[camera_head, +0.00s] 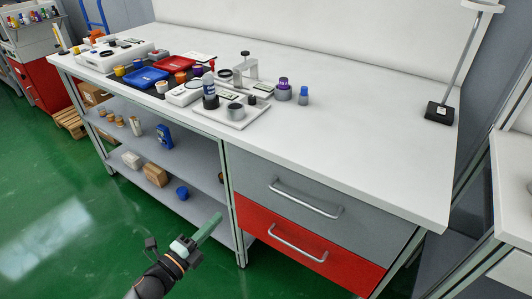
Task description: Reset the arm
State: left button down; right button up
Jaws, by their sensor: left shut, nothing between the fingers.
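My left gripper (205,232) is at the bottom of the head view, left of centre. Its greenish fingers are shut with nothing between them and point up and to the right. It is in front of the shelf unit under the workbench (345,130), left of the red drawer (300,245), and apart from the bench top. Whether it touches the bench leg or shelf edge is hard to tell, but it looks clear of them. My right gripper is not in view.
The bench top holds a blue tray (146,77), a white fixture plate (236,116), small bottles (284,90) and a lamp stand (439,112) at the right. Its middle right is bare. Drawer handles (305,198) stick out in front. Green floor (60,220) lies open at left.

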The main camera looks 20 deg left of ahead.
pick_arm(q)
jog(key=s+d+f+n+g+y, duration=0.1)
jog(key=s+d+f+n+g, duration=0.25)
jog(key=s+n, duration=0.2)
jog(key=s+d+f+n+g+p, duration=0.1)
jog(key=s+d+f+n+g, duration=0.1)
jog(key=s+d+n, duration=0.4)
jog(key=s+d+f+n+g+y, duration=0.1)
jog(key=s+d+f+n+g, duration=0.15)
jog(key=s+n, duration=0.4)
jog(key=w+a+r+n+y+p, duration=0.1)
jog(key=a+r+p, duration=0.3)
jog(key=r+p, duration=0.7)
jog(key=shift+r+n+p, duration=0.3)
jog(key=shift+p, duration=2.5)
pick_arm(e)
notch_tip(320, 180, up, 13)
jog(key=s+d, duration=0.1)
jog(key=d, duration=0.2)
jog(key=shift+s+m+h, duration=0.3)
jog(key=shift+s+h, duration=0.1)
